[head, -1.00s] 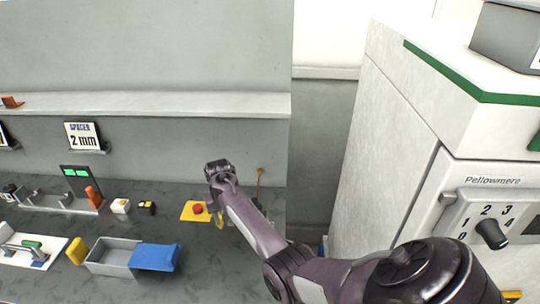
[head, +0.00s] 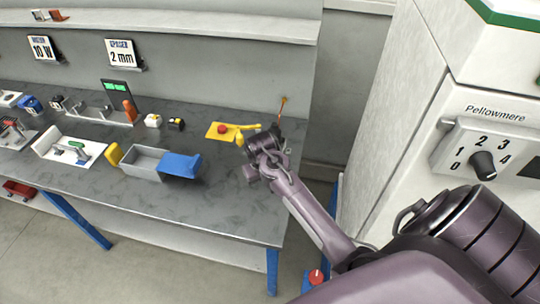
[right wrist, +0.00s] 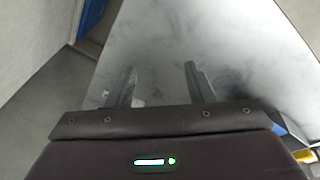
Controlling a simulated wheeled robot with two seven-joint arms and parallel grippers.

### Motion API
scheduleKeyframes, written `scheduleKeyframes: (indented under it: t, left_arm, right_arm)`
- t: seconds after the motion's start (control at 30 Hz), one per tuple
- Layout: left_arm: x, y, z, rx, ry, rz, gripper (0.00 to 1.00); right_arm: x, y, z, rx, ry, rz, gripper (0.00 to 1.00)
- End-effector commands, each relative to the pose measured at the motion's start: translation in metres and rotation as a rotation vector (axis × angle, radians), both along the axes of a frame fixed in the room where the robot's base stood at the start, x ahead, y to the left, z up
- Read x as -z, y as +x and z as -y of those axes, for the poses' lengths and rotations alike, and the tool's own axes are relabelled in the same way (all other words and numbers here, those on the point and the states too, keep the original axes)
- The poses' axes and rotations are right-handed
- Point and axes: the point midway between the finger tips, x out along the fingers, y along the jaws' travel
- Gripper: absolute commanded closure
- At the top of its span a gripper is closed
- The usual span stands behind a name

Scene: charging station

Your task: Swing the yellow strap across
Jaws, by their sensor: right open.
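The yellow strap (head: 248,127) shows as a thin yellow bar at the right edge of a yellow plate (head: 213,131) with a red button (head: 222,129). A second short yellow piece (head: 240,140) shows just below it; I cannot tell whether it is part of the strap. My right gripper (head: 262,145) is just right of the plate and partly hides the area by the strap's right end. In the right wrist view my right gripper (right wrist: 160,82) is open and empty, its fingers apart over grey worktop. My left gripper is out of view.
A grey bin (head: 145,162) with a blue lid-like part (head: 180,165) stands left of my gripper. A thin orange-tipped rod (head: 282,107) stands behind it. A grey cabinet with a dial (head: 484,165) rises at the right. The front right worktop is clear.

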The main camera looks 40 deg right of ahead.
Motion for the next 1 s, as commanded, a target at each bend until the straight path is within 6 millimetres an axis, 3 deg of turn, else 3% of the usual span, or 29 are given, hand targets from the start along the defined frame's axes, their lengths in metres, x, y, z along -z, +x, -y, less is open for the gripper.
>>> scheduleKeyframes:
  t: [0.37,0.83,1.0]
  left_arm:
    - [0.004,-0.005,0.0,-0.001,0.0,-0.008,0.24]
    - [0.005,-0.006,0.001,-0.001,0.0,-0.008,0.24]
    - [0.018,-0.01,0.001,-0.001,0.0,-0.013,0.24]
  right_arm:
    - [0.003,-0.046,-0.034,-0.114,-0.007,0.029,0.52]
    - [0.002,-0.055,-0.042,-0.136,-0.006,0.038,0.52]
    - [0.017,-0.047,-0.053,-0.2,-0.009,0.081,0.74]
